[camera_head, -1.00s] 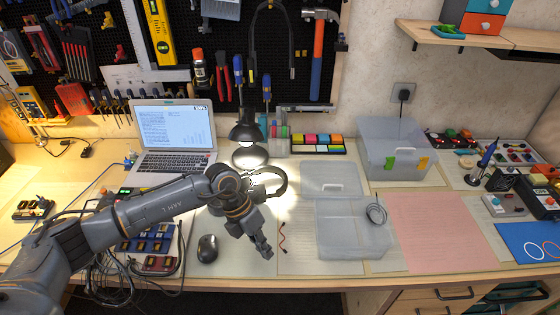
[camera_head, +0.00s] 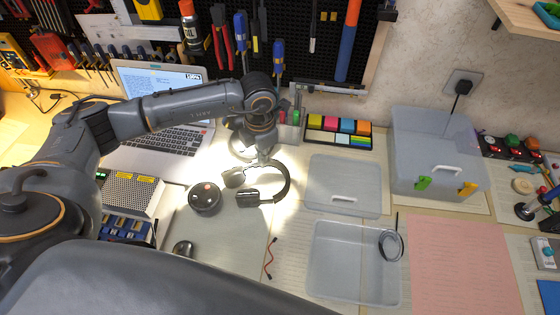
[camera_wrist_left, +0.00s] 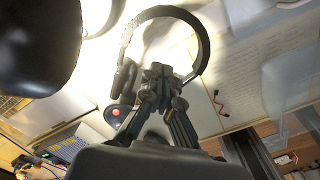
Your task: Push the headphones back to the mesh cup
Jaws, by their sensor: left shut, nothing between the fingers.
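The black over-ear headphones (camera_head: 286,181) lie on the grey mat, the band arching to the right and the ear cups toward the left. My left gripper (camera_head: 264,160) is shut and empty at the far side of the headphones, just above or beside the band. In the left wrist view the closed fingertips (camera_wrist_left: 160,72) overlap the headphones (camera_wrist_left: 203,42), inside the band's outline; I cannot tell whether they touch. A grey cup with pens (camera_head: 289,132), probably the mesh cup, stands behind, to the right of my gripper. My right gripper is not in view.
A round black device (camera_head: 205,199) sits left of the headphones. The laptop (camera_head: 160,146) is partly behind my arm. A tray of sticky notes (camera_head: 338,132), a clear lid (camera_head: 345,186) and a clear box (camera_head: 354,262) lie to the right.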

